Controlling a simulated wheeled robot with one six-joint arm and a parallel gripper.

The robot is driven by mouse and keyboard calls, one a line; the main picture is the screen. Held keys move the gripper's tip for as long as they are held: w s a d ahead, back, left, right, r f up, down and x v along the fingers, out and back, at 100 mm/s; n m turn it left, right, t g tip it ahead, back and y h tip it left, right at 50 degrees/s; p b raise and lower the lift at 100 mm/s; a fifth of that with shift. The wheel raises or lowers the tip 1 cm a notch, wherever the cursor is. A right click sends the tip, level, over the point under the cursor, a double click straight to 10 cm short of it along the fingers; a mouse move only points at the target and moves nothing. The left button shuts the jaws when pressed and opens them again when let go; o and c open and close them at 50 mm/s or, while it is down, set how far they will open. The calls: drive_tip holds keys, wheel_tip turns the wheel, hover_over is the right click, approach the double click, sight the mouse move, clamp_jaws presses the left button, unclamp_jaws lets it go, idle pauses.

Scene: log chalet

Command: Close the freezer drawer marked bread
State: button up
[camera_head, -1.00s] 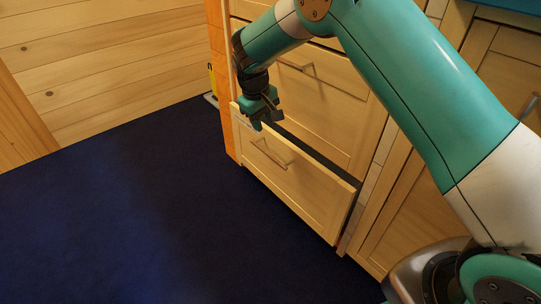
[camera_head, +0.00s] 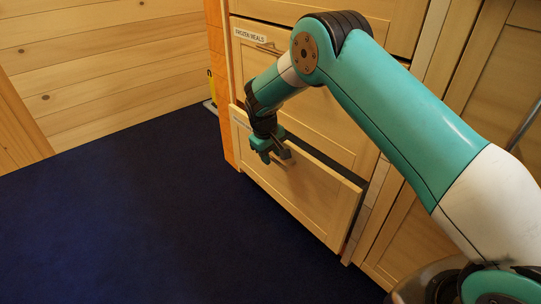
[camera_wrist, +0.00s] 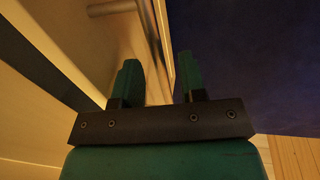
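The lowest drawer (camera_head: 318,200) of the pale wood freezer front stands partly open, with a dark gap behind its top edge. A label near its top left is too small and partly hidden to read. My gripper (camera_head: 266,156) is in front of this drawer's face, beside its metal bar handle (camera_head: 287,157), which it partly covers. In the wrist view my gripper (camera_wrist: 160,78) has its two teal fingers apart with nothing visibly held. A pale drawer panel and a bar handle (camera_wrist: 112,8) show there; whether the fingers touch the drawer cannot be told.
The drawer above, labelled FROZEN MEALS (camera_head: 250,35), looks shut. Wood cabinets (camera_head: 500,100) stand at the right. The dark blue floor (camera_head: 130,210) in front is clear.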

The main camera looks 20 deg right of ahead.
clamp_jaws()
drive_tip(key=d, duration=0.1)
drive_tip(key=w+d+p, duration=0.1)
drive_tip(key=d, duration=0.2)
drive_tip(key=shift+w+d+p, duration=0.15)
drive_tip(key=shift+w+p, duration=0.15)
drive_tip(key=shift+w, duration=0.1)
unclamp_jaws()
drive_tip(key=shift+d, duration=0.1)
